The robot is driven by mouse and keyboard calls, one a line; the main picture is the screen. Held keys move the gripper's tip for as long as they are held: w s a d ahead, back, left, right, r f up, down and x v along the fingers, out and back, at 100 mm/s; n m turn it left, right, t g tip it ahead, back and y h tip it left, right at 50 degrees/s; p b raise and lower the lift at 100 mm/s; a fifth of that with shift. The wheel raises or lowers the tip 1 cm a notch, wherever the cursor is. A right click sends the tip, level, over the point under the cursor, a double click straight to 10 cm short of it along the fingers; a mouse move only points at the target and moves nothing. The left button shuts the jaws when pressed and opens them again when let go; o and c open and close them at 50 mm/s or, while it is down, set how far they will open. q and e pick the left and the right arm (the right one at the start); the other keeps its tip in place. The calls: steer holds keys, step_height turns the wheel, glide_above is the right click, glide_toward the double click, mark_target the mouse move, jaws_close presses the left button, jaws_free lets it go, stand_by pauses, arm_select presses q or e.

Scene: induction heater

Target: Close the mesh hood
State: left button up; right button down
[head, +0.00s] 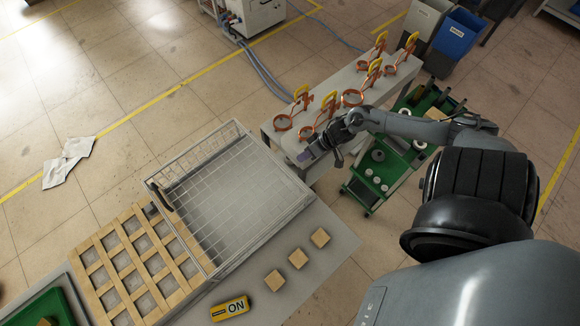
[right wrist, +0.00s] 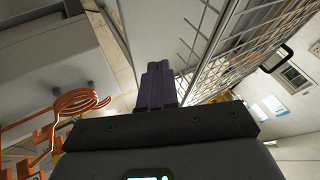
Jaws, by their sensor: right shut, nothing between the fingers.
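The mesh hood (head: 193,166) is a wire-grid cover in a light metal frame over a pale flat bed, in the middle of the head view. Its dark handle (head: 161,198) is at the left side. In the right wrist view the mesh (right wrist: 232,50) rises steeply along the right, with its black handle (right wrist: 281,58) beyond. How far the hood is raised is hard to judge. My right gripper (head: 306,156) is beside the hood's right end, with purple fingers (right wrist: 155,84) shut and empty, apparently apart from the mesh. My left gripper is out of view.
A wooden grid (head: 137,257) lies left of the hood. Wooden blocks (head: 275,281) and a yellow "ON" block (head: 230,309) lie in front. A grey table (head: 266,133) with copper coils (head: 284,122) stands behind my right gripper; a green cart (head: 362,191) is to the right.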

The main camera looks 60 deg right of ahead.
steer(key=w+a+f, duration=0.2)
steer(key=w+a, duration=0.1)
steer(key=a, duration=0.2)
steer(key=shift+w+f, duration=0.15)
steer(key=shift+f, duration=0.25)
